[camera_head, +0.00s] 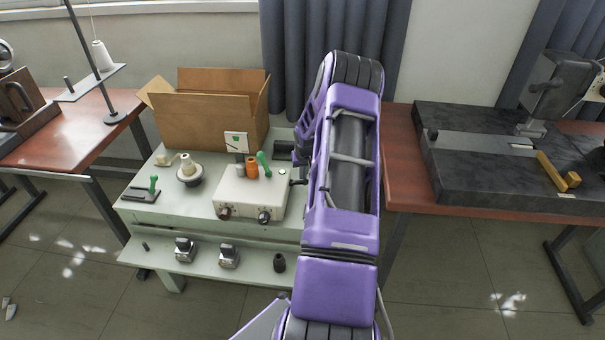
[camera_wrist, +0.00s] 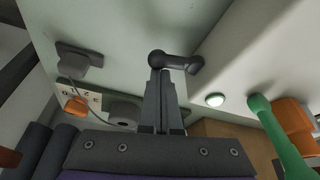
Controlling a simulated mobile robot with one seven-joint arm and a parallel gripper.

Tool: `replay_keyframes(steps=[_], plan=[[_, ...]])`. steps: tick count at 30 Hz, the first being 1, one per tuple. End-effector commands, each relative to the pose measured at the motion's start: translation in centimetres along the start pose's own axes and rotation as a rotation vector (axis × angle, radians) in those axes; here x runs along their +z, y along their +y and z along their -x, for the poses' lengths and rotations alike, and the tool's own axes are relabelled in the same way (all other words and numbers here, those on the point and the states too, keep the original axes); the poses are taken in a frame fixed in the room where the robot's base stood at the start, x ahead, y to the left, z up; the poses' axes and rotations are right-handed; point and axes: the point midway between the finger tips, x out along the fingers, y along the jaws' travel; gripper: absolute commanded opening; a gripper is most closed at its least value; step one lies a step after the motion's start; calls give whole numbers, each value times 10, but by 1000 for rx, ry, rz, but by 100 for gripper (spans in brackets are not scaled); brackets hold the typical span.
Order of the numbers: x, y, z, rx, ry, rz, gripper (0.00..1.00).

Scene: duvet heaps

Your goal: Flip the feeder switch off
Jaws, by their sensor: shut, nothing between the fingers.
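A pale control box (camera_head: 248,192) stands on the light green bench. No label marking the feeder switch is readable. A dark crank-shaped lever (camera_wrist: 178,62) sticks out from the box's side; it also shows at the box's right edge in the head view (camera_head: 298,182). A green-handled lever (camera_wrist: 275,130) stands on the box top, also seen in the head view (camera_head: 264,164). My gripper (camera_wrist: 162,72) is shut and empty. Its fingertips are right at the dark lever's rounded end; I cannot tell whether they touch. In the head view my arm hides the gripper.
An open cardboard box (camera_head: 207,115) stands behind the control box. A second green-handled lever (camera_head: 153,186) is at the bench's left. A lower shelf (camera_head: 205,262) holds several small parts.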

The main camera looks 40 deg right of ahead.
Motion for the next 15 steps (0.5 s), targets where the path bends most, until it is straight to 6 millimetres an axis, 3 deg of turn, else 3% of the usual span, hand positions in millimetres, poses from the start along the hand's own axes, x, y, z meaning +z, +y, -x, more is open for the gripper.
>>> replay_keyframes(steps=[15], plan=[[16,-2,5,0,-1,2,0]])
